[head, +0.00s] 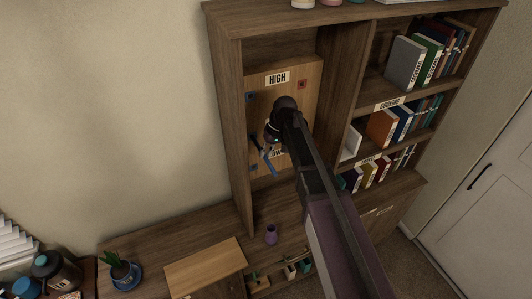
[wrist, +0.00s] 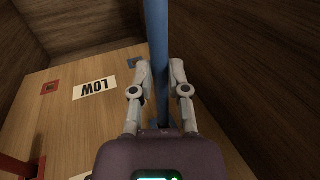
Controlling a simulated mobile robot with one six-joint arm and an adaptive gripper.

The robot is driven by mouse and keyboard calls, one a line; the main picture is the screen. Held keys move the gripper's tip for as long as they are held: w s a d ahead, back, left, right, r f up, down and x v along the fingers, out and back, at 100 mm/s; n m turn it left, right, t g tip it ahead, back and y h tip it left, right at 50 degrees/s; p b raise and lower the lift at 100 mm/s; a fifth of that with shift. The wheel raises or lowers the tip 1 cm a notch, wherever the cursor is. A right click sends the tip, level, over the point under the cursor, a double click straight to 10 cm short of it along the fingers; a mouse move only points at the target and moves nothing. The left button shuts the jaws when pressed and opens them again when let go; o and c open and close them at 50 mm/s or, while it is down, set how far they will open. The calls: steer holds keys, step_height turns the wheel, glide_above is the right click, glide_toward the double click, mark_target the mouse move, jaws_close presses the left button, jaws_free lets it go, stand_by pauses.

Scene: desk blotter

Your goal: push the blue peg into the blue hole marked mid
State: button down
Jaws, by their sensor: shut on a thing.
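My gripper (wrist: 159,76) is shut on the blue peg (wrist: 156,25), a long blue rod that runs between its two fingers in the wrist view. In the head view my gripper (head: 268,137) is in front of the upright wooden board (head: 285,100), with the peg (head: 268,162) slanting below it. Another blue-marked hole (head: 250,97) is near the HIGH label (head: 277,78). I cannot tell whether the peg touches the board.
The board stands in a bookcase bay with a side wall (head: 232,130) close on the left. A red-marked hole (wrist: 50,87) and a red peg (wrist: 18,166) are on the board. Books (head: 383,128) fill the right shelves.

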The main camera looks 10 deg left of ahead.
mark_target(257, 142)
steer(key=shift+w+a, duration=0.65)
steer(key=shift+w, duration=0.35)
steer(key=shift+w+a, duration=0.7)
steer(key=shift+w, duration=0.25)
steer(key=shift+w+a, duration=0.65)
steer(key=shift+w, duration=0.35)
stand_by(1.4)
steer(key=c, duration=0.5)
jaws_free()
steer(key=shift+c, duration=0.2)
steer(key=shift+s+d, duration=1.2)
steer(key=shift+s, duration=0.6)
steer(key=shift+s+d, duration=1.25)
steer(key=shift+s, duration=0.6)
steer(key=shift+s+d, duration=1.2)
steer(key=shift+s, duration=0.6)
steer(key=f+b, duration=0.2)
steer(key=f, duration=0.1)
steer(key=shift+s+d+b, duration=0.2)
steer(key=shift+d+b, duration=0.05)
steer(key=shift+b, duration=0.15)
steer(key=s+d+f+t+h+b, duration=0.1)
steer(key=s+d+f+h+b, duration=0.1)
steer(key=f+b, duration=1)
steer(key=shift+s+d+f, duration=0.4)
steer(key=shift+d+f, duration=0.2)
